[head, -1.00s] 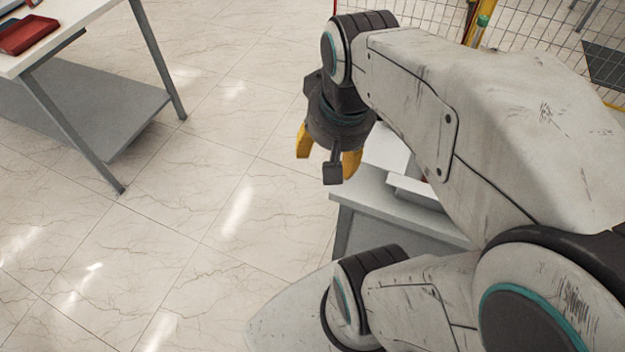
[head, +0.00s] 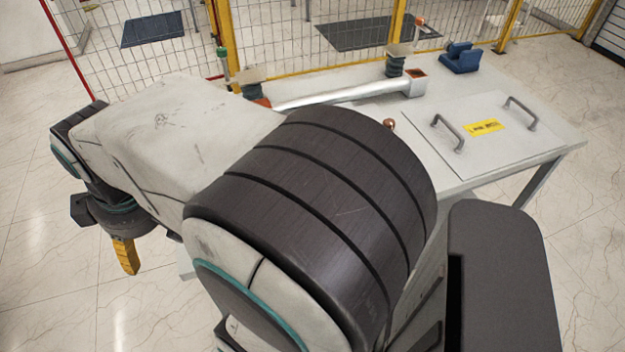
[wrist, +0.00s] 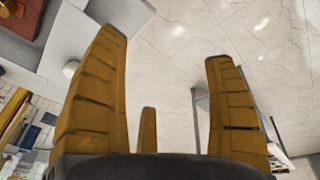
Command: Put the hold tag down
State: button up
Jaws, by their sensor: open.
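My gripper (head: 125,256) hangs at the left of the head view, over the floor, with one yellow finger clearly visible. In the wrist view my gripper (wrist: 165,48) has its yellow fingers spread wide, with nothing between them. No hold tag can be made out for certain. A yellow label (head: 486,127) with dark lettering is on a pale cover plate (head: 470,150) between two grey handles, well to the right of my gripper. I cannot tell whether this label is the tag.
The pale workbench (head: 548,138) carries a blue block-like holder (head: 459,58), a long white tube (head: 350,93) and dark ribbed bushings (head: 395,66). A yellow-framed mesh fence (head: 300,40) runs behind. A reddish-brown object (wrist: 35,15) shows at the wrist view's upper left.

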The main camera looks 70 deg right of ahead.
jog(key=s+d+f+n+g, duration=0.1)
jog(key=d+f+n+g, duration=0.2)
jog(key=d, duration=1.8)
jog(key=s+d+f+n, duration=0.1)
jog(key=s+d+f, duration=0.2)
jog(key=s+d, duration=0.2)
jog(key=s+d+f+p, duration=0.1)
jog(key=s+d+f, duration=0.2)
jog(key=s+d, duration=0.2)
jog(key=s+d+f+n+y, duration=0.1)
jog(key=s+d+f, duration=0.2)
jog(key=s+d, duration=0.2)
jog(key=shift+s+d+f+n, duration=0.1)
jog(key=shift+s+n, duration=0.05)
jog(key=shift+s, duration=0.3)
jog(key=shift+s+f+n, duration=0.1)
jog(key=shift+s+n, duration=0.05)
jog(key=shift+s, duration=0.25)
jog(key=shift+s+f+p, duration=0.15)
jog(key=shift+f+p, duration=0.15)
jog(key=shift+f, duration=0.4)
jog(key=shift+a+f+p, duration=0.15)
jog(key=shift+f+p, duration=0.15)
jog(key=shift+f, duration=1.2)
jog(key=shift+a+f+p, duration=0.1)
jog(key=shift+f+p, duration=0.2)
jog(key=shift+f, duration=1.15)
jog(key=shift+c, duration=0.4)
jog(key=c, duration=1.1)
